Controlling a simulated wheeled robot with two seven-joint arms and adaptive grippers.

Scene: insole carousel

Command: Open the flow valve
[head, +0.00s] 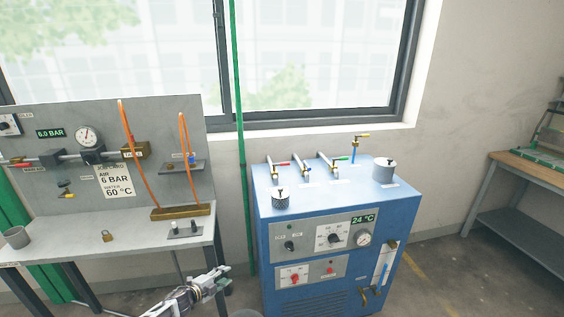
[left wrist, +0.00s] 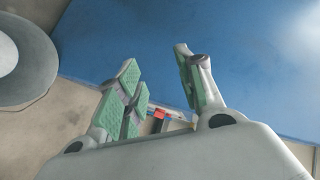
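The blue machine (head: 290,220) stands on the floor under the window. On its front right is a clear upright flow gauge (head: 385,262) with brass valve fittings (head: 368,293) at its foot. Pipes with red (head: 282,163), blue (head: 308,164) and green (head: 341,158) handles stand on its top. No readable label shows which part is the flow valve. My left gripper (head: 222,278) is low, left of the machine's front and apart from the valves. In the left wrist view the gripper (left wrist: 157,78) is open with nothing between its fingertips. My right gripper is out of view.
A bench (head: 130,246) with a gauge panel (head: 60,120) stands left. A green pipe (head: 240,130) runs up the wall between bench and machine. A grey bucket-like rim (head: 246,313) shows at the bottom edge. A wooden bench (head: 525,165) is far right.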

